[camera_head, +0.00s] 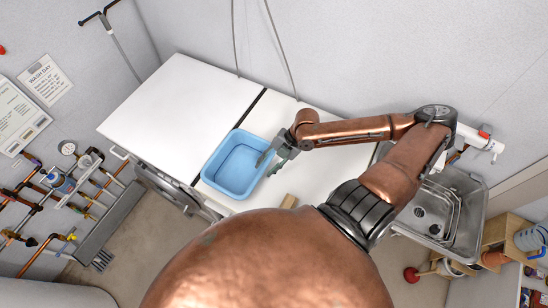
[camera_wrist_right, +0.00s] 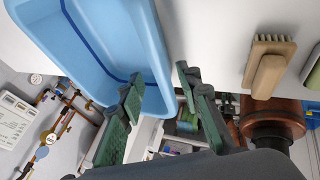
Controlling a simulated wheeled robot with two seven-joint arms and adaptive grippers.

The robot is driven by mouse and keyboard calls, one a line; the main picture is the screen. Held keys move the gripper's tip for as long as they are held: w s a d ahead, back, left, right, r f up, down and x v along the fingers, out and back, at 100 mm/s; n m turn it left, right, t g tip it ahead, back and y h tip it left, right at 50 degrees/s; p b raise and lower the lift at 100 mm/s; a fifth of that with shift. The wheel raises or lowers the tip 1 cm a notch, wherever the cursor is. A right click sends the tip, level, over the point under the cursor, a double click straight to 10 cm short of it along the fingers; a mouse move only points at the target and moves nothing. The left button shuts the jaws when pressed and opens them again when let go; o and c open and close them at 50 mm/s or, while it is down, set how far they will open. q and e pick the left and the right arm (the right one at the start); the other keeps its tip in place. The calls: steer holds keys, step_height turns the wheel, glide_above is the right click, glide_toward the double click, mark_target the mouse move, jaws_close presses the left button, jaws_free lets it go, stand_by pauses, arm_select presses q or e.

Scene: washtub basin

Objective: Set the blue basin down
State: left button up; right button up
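The blue basin (camera_head: 233,168) appears to rest upright and empty on the white machine tops, across the dark gap between them and near their front edge. It also shows in the right wrist view (camera_wrist_right: 115,40). My right gripper (camera_head: 273,160) is at the basin's right side. In the wrist view its green-padded fingers (camera_wrist_right: 160,72) are spread apart, one over the basin's inside and one outside its wall, with visible space between them. Whether either finger touches the wall cannot be told. My left gripper is not in view.
A wooden brush (camera_wrist_right: 268,65) lies right of the basin. The left white top (camera_head: 180,100) is clear. A metal sink (camera_head: 440,212) stands to the right. Pipes and a gauge (camera_head: 68,148) are on the left wall. Hoses hang behind.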

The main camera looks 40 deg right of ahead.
steer(key=p+v, duration=0.1)
steer(key=v, duration=0.5)
steer(key=shift+d+r+p, duration=0.15)
steer(key=shift+r+p, duration=0.15)
steer(key=shift+p, duration=0.05)
steer(key=shift+s, duration=0.1)
